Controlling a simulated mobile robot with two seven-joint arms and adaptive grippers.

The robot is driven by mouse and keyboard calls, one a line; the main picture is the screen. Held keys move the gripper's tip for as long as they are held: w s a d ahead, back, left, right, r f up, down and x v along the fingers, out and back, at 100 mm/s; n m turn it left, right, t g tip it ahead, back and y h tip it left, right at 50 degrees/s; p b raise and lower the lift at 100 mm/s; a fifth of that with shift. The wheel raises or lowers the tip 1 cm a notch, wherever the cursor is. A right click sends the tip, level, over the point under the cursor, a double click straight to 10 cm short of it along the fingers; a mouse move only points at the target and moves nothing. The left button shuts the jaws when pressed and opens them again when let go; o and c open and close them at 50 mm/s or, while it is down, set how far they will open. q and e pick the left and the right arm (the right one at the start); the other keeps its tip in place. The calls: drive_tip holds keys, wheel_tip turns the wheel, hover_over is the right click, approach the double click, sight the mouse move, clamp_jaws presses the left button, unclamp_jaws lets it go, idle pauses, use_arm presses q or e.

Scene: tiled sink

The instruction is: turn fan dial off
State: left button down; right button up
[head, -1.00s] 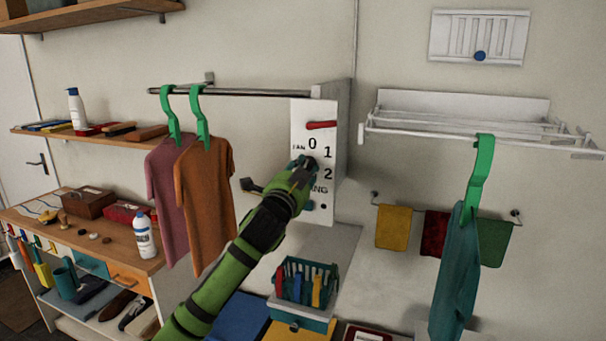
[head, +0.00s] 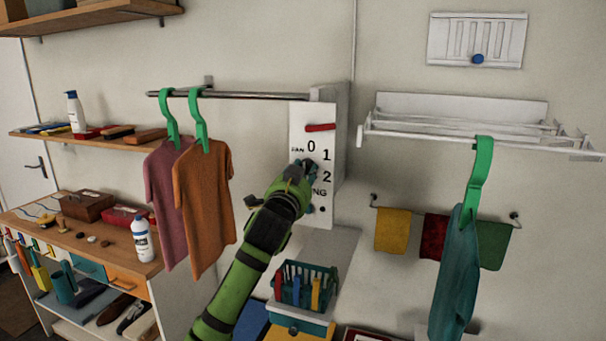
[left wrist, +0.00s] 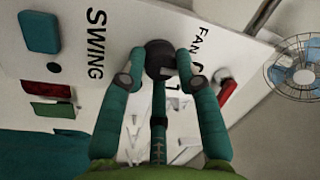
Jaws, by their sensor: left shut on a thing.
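The fan dial (left wrist: 159,58) is a dark round knob on the white control panel (head: 298,120). The panel carries the marks FAN, 0, 1, 2 and SWING. In the head view the fingers mostly cover the dial. I cannot tell which number it points to. My right gripper is not in view.
A red bar (head: 320,127) sits above the numbers. Two shirts (head: 203,205) hang left of the panel. A teal basket (head: 305,287) stands below. A white drying rack (head: 460,118) is at right. A fan (left wrist: 298,68) shows in the left wrist view.

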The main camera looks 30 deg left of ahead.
use_arm(q)
drive_tip(key=shift+r, duration=0.1)
drive_tip(key=c, duration=0.9)
unclamp_jaws()
drive_tip(key=shift+a, duration=0.1)
drive_tip(key=v, duration=1.2)
